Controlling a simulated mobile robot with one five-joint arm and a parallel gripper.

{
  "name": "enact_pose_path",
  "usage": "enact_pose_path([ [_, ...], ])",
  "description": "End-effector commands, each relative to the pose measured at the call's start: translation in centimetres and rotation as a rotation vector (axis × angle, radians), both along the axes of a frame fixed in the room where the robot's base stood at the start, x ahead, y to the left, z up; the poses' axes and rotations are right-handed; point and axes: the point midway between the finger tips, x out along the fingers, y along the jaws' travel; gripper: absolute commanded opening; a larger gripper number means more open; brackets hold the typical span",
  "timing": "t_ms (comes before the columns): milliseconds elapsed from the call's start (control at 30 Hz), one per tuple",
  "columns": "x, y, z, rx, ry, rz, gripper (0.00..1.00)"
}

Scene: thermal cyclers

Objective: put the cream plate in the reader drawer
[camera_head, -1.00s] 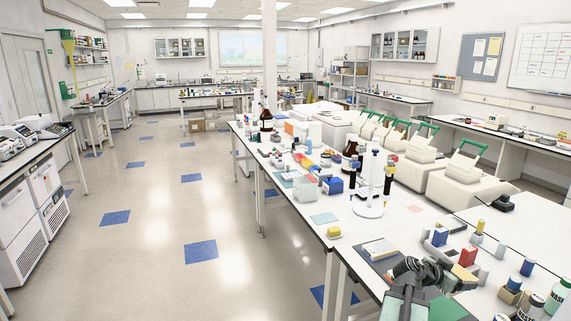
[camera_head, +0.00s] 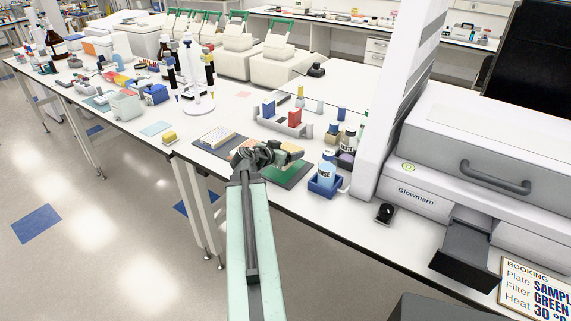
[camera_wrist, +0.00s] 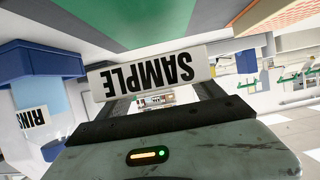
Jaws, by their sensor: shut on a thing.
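My gripper (camera_head: 284,155) is shut on the cream plate (camera_head: 291,147), over the green mat (camera_head: 290,174) near the bench's front edge. In the wrist view the plate's white face, lettered SAMPLE (camera_wrist: 150,76), sits between the fingers and appears upside down. The head view does not show clearly how far the plate is above the mat. The reader (camera_head: 420,190), marked Glowmarn, stands at the right. Its dark grey drawer (camera_head: 468,252) sticks out at the front and looks empty. The drawer is well right of my gripper.
A blue holder with a RINSE bottle (camera_head: 327,176) stands between my gripper and the reader. A black knob-like item (camera_head: 385,212) sits before the reader. A booking sign (camera_head: 538,288) is beside the drawer. Another pale plate (camera_head: 222,140) lies left on a dark mat.

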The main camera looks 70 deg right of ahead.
Motion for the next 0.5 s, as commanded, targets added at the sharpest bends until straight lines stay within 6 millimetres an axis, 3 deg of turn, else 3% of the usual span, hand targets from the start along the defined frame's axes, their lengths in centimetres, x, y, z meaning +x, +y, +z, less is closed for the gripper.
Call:
enact_pose_path([
  [133, 0.0, 0.0, -0.9, 0.000, 0.000, 0.000, 0.33],
  [333, 0.0, 0.0, -4.6, 0.000, 0.000, 0.000, 0.33],
  [500, 0.0, 0.0, -4.4, 0.000, 0.000, 0.000, 0.33],
])
